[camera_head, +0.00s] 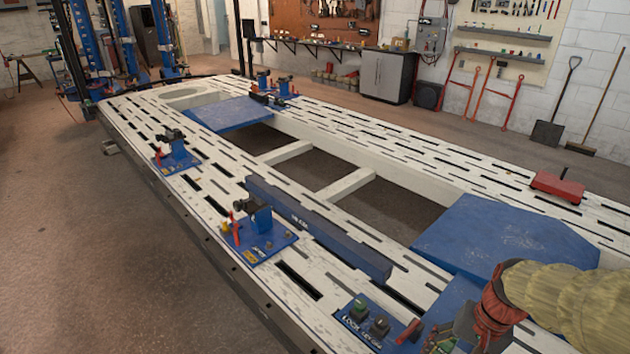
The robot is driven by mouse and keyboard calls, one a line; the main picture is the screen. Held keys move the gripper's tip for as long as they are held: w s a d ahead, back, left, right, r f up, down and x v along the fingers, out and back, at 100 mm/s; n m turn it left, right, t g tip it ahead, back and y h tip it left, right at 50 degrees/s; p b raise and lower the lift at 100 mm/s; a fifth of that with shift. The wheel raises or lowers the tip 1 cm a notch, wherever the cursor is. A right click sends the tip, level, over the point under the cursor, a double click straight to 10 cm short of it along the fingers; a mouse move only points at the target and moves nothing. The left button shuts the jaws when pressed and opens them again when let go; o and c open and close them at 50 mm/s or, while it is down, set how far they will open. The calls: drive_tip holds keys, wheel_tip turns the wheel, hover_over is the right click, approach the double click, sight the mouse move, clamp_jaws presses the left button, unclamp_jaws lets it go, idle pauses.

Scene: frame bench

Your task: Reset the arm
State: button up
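My arm, in a yellowish sleeve with a dark red cuff, comes in at the lower right of the head view. My gripper (452,338) is at its end, low in the picture, partly cut off by the bottom edge. It is over or beside a blue panel (366,322) with a green knob, a dark knob and a red lever on the near part of the bench. I cannot tell whether it touches the panel or the lever, and its fingers are too unclear to show whether they are open or shut.
A long white slotted frame bench (345,146) fills the middle. On it are a long blue beam (318,228), a blue clamp (260,232), another clamp (175,155), a blue plate (505,238) and a red block (556,187). Open floor (80,250) lies left.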

drive_tip(key=s+a+r+n+t+h+p, duration=0.1)
drive_tip(key=s+a+r+n+t, duration=0.1)
drive_tip(key=a+r, duration=0.3)
drive_tip(key=s+a+r+n+t+h+p, duration=0.1)
drive_tip(key=s+a+r+n+t, duration=0.2)
drive_tip(key=r, duration=1)
drive_tip(key=a+n, duration=0.1)
drive_tip(key=a, duration=0.1)
drive_tip(key=shift+a+n+p, duration=0.35)
drive_tip(key=shift+a+n, duration=0.05)
